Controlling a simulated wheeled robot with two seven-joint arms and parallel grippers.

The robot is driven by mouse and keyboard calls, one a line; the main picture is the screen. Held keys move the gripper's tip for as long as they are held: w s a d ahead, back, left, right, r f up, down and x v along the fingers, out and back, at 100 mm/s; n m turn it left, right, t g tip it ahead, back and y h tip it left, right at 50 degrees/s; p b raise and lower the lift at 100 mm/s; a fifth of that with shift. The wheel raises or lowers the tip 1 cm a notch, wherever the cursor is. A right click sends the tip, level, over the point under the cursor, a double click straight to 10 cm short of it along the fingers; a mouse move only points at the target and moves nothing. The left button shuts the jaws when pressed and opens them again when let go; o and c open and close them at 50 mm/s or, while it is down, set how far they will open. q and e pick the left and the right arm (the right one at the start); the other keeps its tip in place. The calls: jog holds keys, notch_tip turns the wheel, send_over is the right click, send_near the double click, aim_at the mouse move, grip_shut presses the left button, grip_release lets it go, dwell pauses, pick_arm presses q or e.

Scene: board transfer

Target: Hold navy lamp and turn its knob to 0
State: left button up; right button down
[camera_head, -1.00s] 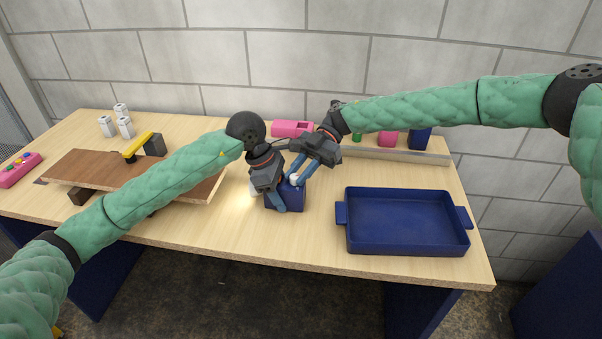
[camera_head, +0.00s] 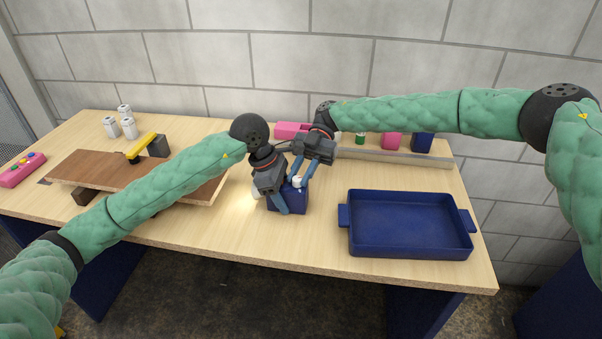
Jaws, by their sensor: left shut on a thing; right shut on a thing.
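The navy lamp (camera_head: 294,204) is a small dark blue box standing on the table in the middle, with a warm glow on the wood at its left. My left gripper (camera_head: 281,207) is shut on the lamp at its left front. My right gripper (camera_head: 299,181) comes from behind and above, its blue fingers shut at the white knob on top of the lamp. The fingers cover most of the knob, so its setting cannot be read.
A navy tray (camera_head: 344,235) stands at the right. A pink object (camera_head: 290,130) and a ledge (camera_head: 400,158) with small blocks are behind.

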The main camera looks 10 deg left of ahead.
dwell(0.6)
jog(key=c, duration=1.2)
grip_release()
